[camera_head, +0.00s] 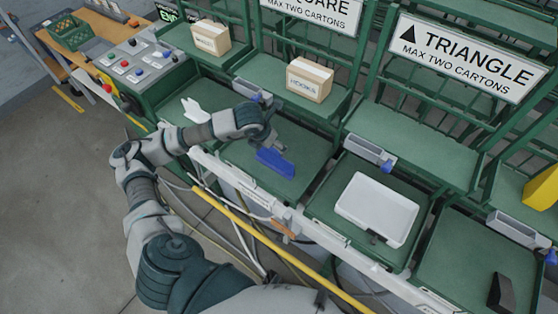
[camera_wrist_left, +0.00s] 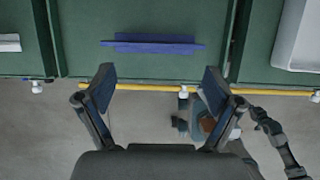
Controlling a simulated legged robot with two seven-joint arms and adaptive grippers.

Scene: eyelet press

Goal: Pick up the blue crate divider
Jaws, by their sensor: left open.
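The blue crate divider (camera_head: 275,163) stands on edge in a green tray in the head view. In the left wrist view the divider (camera_wrist_left: 153,44) is a thin blue strip lying crosswise beyond my fingertips. My left gripper (camera_head: 268,143) is just above and behind it in the head view, and partly covers it. In the left wrist view my left gripper (camera_wrist_left: 158,76) is open, with its two fingers wide apart and nothing between them. The divider is apart from the fingers in that view. My right gripper does not show.
A white tray (camera_head: 377,208) sits in the green bay to the right. Small cartons (camera_head: 310,80) stand on the shelf above. A yellow rail (camera_head: 265,235) runs along the front. A black block (camera_head: 500,293) and a yellow object (camera_head: 542,188) are at the far right.

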